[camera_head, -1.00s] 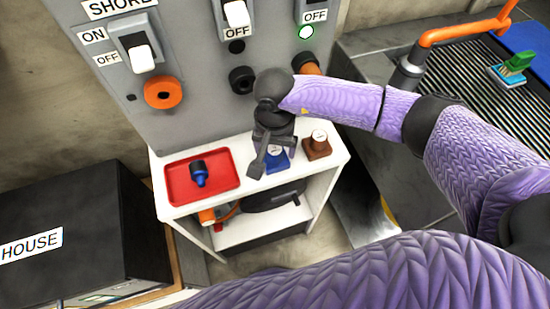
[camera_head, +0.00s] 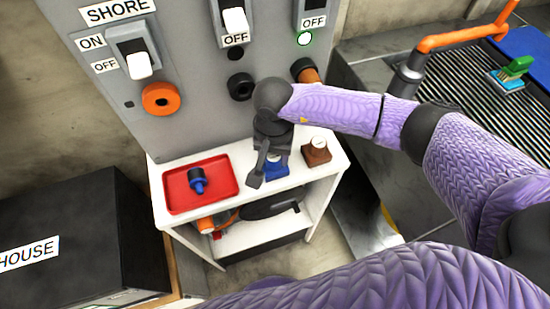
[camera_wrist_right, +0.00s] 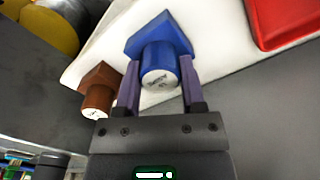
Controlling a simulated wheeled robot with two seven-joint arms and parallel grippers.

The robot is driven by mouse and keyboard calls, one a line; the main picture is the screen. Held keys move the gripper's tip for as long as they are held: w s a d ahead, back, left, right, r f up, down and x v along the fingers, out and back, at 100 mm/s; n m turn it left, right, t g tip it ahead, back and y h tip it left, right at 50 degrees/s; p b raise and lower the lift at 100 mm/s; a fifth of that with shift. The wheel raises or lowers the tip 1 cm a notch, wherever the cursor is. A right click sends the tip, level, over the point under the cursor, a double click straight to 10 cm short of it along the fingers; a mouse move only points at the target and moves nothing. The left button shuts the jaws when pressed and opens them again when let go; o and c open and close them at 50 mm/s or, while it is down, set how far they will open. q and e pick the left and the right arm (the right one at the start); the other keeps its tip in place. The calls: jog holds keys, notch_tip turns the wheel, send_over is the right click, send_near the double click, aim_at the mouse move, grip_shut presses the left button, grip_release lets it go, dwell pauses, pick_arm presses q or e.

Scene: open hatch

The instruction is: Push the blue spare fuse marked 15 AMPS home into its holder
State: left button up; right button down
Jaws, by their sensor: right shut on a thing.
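The blue spare fuse (camera_wrist_right: 160,77) stands upright on a wider blue base (camera_wrist_right: 158,38) on the white shelf top. Its pale round end faces the wrist camera; the marking is too small to read. My right gripper (camera_head: 266,180) reaches down over it; in the right wrist view its two fingers (camera_wrist_right: 158,88) are on either side of the fuse, shut on it. In the head view the fingers hide most of the fuse, and part of the blue base (camera_head: 277,168) shows. A dark round socket (camera_head: 241,86) is on the grey panel behind. My left gripper is not in view.
A brown fuse (camera_head: 317,143) on a brown base stands right of the blue one. A red tray (camera_head: 224,200) at left holds a black and blue plug-like piece (camera_head: 197,181). An orange ring (camera_head: 161,99) and an orange-brown cylinder (camera_head: 305,71) are on the panel.

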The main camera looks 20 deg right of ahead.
aim_at(274, 156)
jog(key=shift+r+p, duration=0.4)
jog(key=shift+r, duration=0.3)
jog(key=shift+r+p, duration=0.85)
jog(key=shift+r, duration=0.55)
